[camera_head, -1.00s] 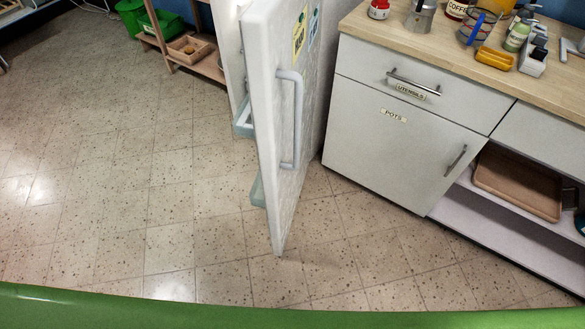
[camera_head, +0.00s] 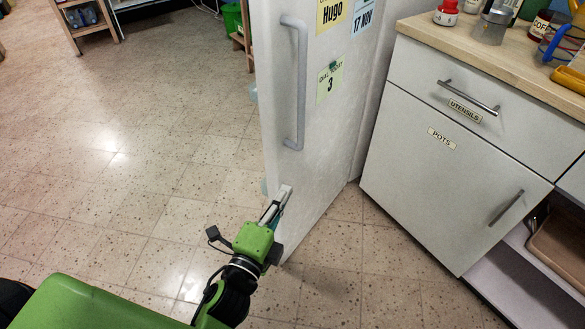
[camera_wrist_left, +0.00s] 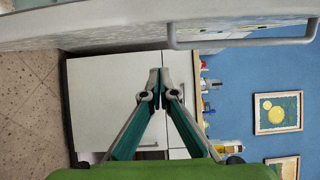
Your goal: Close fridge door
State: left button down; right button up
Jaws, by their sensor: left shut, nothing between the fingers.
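The white fridge door (camera_head: 335,150) stands ajar in the head view, its outer face toward the right and its near edge toward me. Its grey vertical handle (camera_head: 296,85) is on that face, and paper notes are stuck beside it. My left gripper (camera_head: 284,192) is shut and empty in front of the lower part of the door, below the handle; I cannot tell whether it touches. In the left wrist view the shut fingertips (camera_wrist_left: 160,88) point at the cabinet, with the door (camera_wrist_left: 80,22) and handle (camera_wrist_left: 240,42) along the top. My right gripper is not in view.
A white cabinet (camera_head: 450,150) with a drawer and a wooden counter stands right of the door. Several kitchen items sit on the counter. A low wooden shelf (camera_head: 85,22) is at the far left. The tiled floor (camera_head: 130,170) left of the door is clear.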

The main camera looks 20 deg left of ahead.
aim_at(285, 159)
pick_arm(q)
jog(key=shift+w+a, duration=0.5)
jog(key=shift+w, duration=1.35)
jog(key=shift+w+a, duration=0.45)
jog(key=shift+w, duration=1.4)
jog(key=shift+w+a, duration=0.5)
jog(key=shift+w, duration=1.35)
jog(key=shift+a, duration=0.15)
